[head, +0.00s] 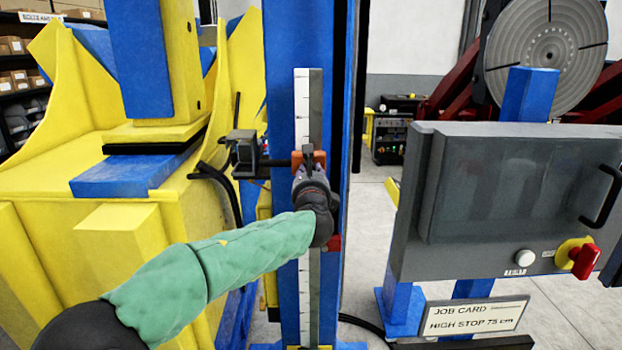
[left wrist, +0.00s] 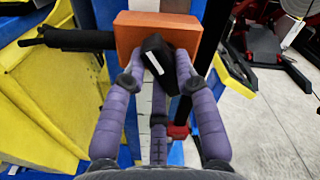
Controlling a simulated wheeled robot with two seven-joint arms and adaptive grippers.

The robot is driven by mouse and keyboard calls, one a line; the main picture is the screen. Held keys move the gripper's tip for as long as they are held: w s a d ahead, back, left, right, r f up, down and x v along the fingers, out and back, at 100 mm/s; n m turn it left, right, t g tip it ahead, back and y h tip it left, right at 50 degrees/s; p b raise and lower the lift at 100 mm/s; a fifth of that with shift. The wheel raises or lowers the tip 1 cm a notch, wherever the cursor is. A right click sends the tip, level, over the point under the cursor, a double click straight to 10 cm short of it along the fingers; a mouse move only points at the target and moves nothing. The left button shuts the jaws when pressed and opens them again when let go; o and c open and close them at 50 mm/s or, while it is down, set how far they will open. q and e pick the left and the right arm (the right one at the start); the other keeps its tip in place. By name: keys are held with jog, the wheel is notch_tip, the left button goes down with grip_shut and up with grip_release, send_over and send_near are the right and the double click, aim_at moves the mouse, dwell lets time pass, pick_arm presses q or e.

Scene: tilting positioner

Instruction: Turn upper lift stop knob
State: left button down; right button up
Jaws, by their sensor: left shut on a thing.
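The upper lift stop is an orange block (head: 319,157) on a vertical scale rail (head: 302,100) on the blue column. In the left wrist view the orange block (left wrist: 130,32) fills the top middle, with a black knob (left wrist: 157,62) bearing a white mark on its front. The knob's mark is tilted from upright. My left gripper (head: 308,172) is at the block in the head view. Its purple fingers (left wrist: 160,75) are shut on the knob from both sides. In the head view the gripper hides most of the knob. My right gripper is not in view.
A red lower stop (head: 334,243) sits lower on the rail. A grey control box (head: 500,190) with a red switch (head: 584,260) stands at right, above a job card (head: 474,317) reading HIGH STOP 75 cm. A yellow machine frame (head: 120,245) fills the left.

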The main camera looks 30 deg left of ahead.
pick_arm(q)
jog(key=shift+r+m+p, duration=0.2)
jog(key=shift+m+p, duration=0.55)
jog(key=shift+m, duration=2.3)
jog(key=shift+r+m+p, duration=0.2)
jog(key=shift+m+p, duration=0.5)
jog(key=shift+m, duration=2.35)
jog(key=c, duration=0.9)
grip_release()
jog(key=shift+c, duration=0.2)
jog(key=shift+s+d+f, duration=0.1)
jog(key=v, duration=1.1)
jog(key=shift+s+d, duration=0.25)
jog(key=shift+s, duration=0.1)
